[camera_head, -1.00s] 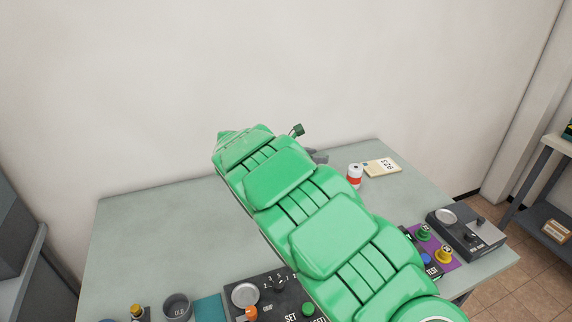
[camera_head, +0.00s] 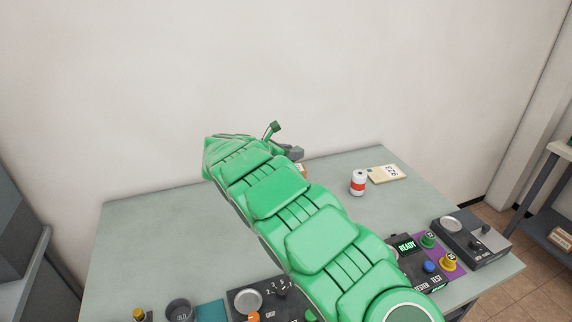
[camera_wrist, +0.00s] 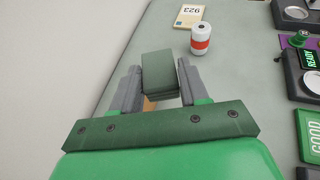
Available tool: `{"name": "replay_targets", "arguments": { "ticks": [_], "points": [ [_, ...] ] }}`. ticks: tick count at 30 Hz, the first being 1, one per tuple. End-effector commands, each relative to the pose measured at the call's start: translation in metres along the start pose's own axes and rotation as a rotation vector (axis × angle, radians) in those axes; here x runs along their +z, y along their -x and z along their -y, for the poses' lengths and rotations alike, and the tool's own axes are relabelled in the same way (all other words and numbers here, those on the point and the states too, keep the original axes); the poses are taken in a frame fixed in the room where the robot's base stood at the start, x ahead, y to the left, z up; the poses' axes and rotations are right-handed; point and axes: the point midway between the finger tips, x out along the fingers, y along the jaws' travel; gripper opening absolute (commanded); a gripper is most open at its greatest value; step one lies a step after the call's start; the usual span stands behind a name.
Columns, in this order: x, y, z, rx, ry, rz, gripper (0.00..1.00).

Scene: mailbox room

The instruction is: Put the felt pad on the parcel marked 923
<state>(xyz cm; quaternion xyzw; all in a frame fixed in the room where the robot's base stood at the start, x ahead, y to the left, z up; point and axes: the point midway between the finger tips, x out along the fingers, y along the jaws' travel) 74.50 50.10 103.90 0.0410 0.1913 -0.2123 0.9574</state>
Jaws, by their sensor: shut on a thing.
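The parcel marked 923 (camera_head: 387,172) is a flat cream box lying at the back right of the table; it also shows at the top of the wrist view (camera_wrist: 189,15). My gripper (camera_wrist: 158,82) is shut on a dark green block (camera_wrist: 157,70), which appears to be the felt pad. In the head view, the grey fingers (camera_head: 291,153) are over the back of the table, left of the parcel and apart from it. My arm hides much of the table and the held pad there.
A white can with a red band (camera_head: 358,183) stands between my gripper and the parcel. A brown thing (camera_head: 301,168) shows partly below the fingers. Devices with knobs and buttons (camera_head: 420,262) line the front right edge. The left of the table is clear.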

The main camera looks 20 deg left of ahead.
Motion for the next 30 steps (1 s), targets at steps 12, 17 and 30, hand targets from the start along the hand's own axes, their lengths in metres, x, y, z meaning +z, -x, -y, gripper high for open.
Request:
{"name": "replay_targets", "arguments": {
  "ticks": [12, 17, 30],
  "points": [
    [-0.006, -0.019, -0.028, 0.001, -0.002, 0.000, 0.15],
    [-0.009, -0.027, -0.037, 0.000, -0.002, 0.000, 0.15],
    [-0.030, -0.049, -0.058, 0.002, -0.003, 0.000, 0.15]
  ]
}}
